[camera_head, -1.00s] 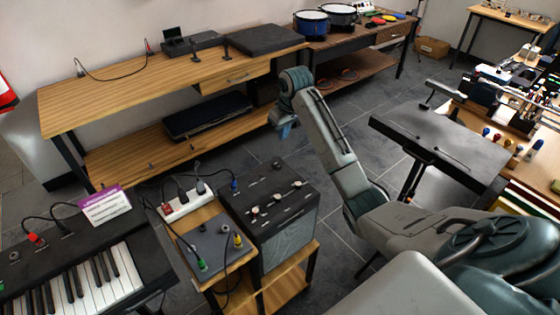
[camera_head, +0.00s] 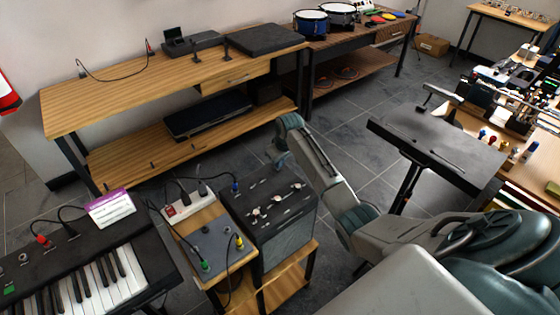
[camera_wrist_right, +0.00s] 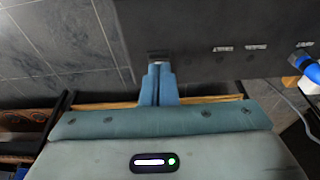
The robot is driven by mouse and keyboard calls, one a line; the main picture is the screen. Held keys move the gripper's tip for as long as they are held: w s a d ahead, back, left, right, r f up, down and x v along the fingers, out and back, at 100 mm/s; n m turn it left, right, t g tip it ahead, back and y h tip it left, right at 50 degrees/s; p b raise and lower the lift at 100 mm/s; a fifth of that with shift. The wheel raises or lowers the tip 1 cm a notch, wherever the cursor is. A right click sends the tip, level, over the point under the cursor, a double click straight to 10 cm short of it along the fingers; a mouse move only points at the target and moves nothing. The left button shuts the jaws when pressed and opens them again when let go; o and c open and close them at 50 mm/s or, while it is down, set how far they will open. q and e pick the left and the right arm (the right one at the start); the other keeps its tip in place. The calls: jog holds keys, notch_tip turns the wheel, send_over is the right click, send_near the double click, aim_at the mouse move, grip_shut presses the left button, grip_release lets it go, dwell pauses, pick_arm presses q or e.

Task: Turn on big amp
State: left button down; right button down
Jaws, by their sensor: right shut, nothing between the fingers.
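The big amp (camera_head: 290,238) is a black box with a grey front grille, standing on a wooden stand. Light knobs (camera_head: 277,199) line its top panel. My right gripper (camera_head: 280,163) is at the amp's back top edge, mostly hidden behind my wrist. In the right wrist view, my right gripper (camera_wrist_right: 158,67) is shut and empty, its blue fingertips at the edge of the black amp (camera_wrist_right: 210,22). My left gripper is out of view.
A small wooden table with a grey pedal (camera_head: 210,246) and a power strip (camera_head: 188,206) stands left of the amp. A keyboard (camera_head: 95,270) is at lower left. A blue plug (camera_wrist_right: 305,62) and cable are at right in the wrist view. A black stand (camera_head: 435,150) is at right.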

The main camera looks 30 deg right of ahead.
jog(key=shift+f, duration=0.3)
jog(key=shift+s+p, duration=0.15)
jog(key=shift+p, duration=0.2)
jog(key=shift+f, duration=0.2)
jog(key=shift+w+r, duration=0.3)
jog(key=shift+w, duration=0.5)
